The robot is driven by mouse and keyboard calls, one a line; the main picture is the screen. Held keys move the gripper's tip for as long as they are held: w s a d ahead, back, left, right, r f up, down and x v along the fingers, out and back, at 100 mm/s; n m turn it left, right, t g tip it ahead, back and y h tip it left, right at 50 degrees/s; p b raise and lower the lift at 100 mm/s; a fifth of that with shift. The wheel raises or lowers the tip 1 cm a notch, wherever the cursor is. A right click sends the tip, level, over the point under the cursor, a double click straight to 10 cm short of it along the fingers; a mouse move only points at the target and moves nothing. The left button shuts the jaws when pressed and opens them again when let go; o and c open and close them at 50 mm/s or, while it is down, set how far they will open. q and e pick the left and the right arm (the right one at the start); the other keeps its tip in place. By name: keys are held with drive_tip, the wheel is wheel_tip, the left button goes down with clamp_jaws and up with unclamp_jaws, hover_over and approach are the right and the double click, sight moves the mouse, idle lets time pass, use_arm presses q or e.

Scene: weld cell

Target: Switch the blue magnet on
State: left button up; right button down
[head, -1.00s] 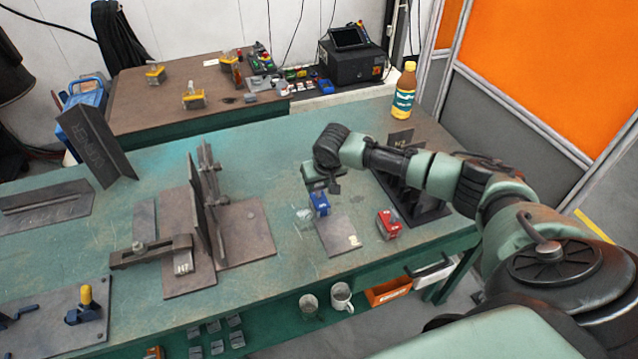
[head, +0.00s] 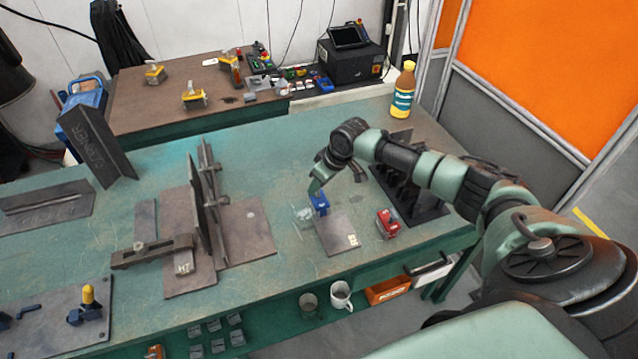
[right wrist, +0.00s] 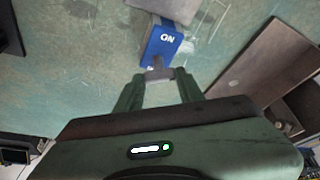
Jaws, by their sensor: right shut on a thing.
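The blue magnet (head: 320,206) sits at the far edge of a small grey plate (head: 339,238) on the green table. In the right wrist view, the blue magnet (right wrist: 161,46) shows a white "ON" marking, upside down. A grey lever or knob (right wrist: 160,74) sticks out of its near end. My right gripper (right wrist: 158,79) is shut on this lever, one finger on each side. In the head view my right gripper (head: 317,187) is just above and behind the magnet and hides part of it. My left gripper is not in view.
A red magnet (head: 388,223) stands to the right, beside a dark rack (head: 425,206). Upright steel plates (head: 203,215) with a clamp stand to the left. A bottle (head: 403,92) is at the back right. The table behind the steel plates is mostly clear.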

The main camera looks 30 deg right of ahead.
drive_tip(key=n+y+b, duration=0.1)
drive_tip(key=n, duration=0.2)
drive_tip(key=shift+w+f+b, duration=0.1)
drive_tip(key=shift+f+b, duration=0.05)
drive_tip(key=shift+b, duration=0.25)
drive_tip(key=n+g+y+b, duration=0.1)
drive_tip(key=n+b, duration=0.2)
drive_tip(key=shift+w+d+n, duration=0.1)
drive_tip(key=shift+n, duration=0.2)
drive_tip(key=n+g+b, duration=0.1)
drive_tip(key=n+b, duration=0.2)
drive_tip(key=shift+y, duration=0.4)
drive_tip(key=shift+r+n+g+b, duration=0.2)
drive_tip(key=shift+n+g+b, duration=0.3)
drive_tip(key=shift+n+b, duration=0.6)
drive_tip(key=shift+d, duration=0.1)
drive_tip(key=c, duration=0.9)
unclamp_jaws()
